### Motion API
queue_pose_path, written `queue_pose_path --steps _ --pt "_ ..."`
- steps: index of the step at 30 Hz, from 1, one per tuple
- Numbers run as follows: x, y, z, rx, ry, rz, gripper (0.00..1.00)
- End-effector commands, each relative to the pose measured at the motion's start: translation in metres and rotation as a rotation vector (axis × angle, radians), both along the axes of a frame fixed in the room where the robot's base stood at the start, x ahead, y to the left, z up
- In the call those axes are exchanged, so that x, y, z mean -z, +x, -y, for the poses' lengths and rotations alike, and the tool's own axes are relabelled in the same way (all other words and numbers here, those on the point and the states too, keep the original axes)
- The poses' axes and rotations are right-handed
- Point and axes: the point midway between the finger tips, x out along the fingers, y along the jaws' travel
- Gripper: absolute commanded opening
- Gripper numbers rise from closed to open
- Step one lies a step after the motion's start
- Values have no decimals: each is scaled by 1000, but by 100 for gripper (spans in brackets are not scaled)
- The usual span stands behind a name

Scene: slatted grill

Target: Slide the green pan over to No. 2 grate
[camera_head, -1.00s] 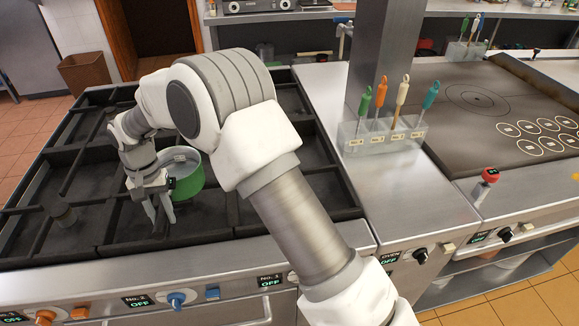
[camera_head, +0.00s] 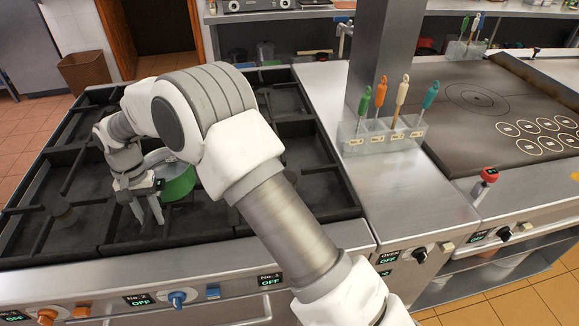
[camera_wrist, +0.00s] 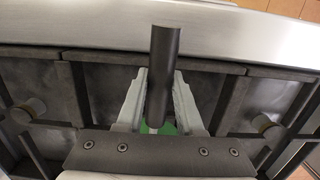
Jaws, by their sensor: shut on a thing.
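The green pan (camera_head: 179,184) is over the front middle section of the black grill, behind the No. 2 label (camera_head: 137,299). My arm hides part of it. My gripper (camera_head: 147,217) is at the pan's front left side, low over the grate (camera_head: 120,228). In the wrist view, a dark round handle (camera_wrist: 163,75) stands between the two grey fingers of my gripper (camera_wrist: 160,100), which are shut on it. A little of the pan's green (camera_wrist: 166,129) shows below the handle. Whether the pan touches the grate is not clear.
Orange and blue knobs (camera_head: 177,299) line the front panel. A holder with several coloured-handled tools (camera_head: 381,136) stands by the steel column on the right. The front left grate looks mostly bare.

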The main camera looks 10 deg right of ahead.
Motion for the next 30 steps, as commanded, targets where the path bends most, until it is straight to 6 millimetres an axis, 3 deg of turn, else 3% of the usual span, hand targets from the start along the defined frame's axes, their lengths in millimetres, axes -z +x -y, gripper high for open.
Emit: queue_pose_path --steps 5,6,11,22,26,30 --pt "-1 0 -1 -2 1 0 0" --pt "-1 0 -1 -2 1 0 41" --pt "0 0 -1 -1 1 0 70" --pt "-1 -1 0 1 -2 -5 71" --pt "-19 2 0 1 1 0 71" --pt "-50 6 -1 0 3 3 71"
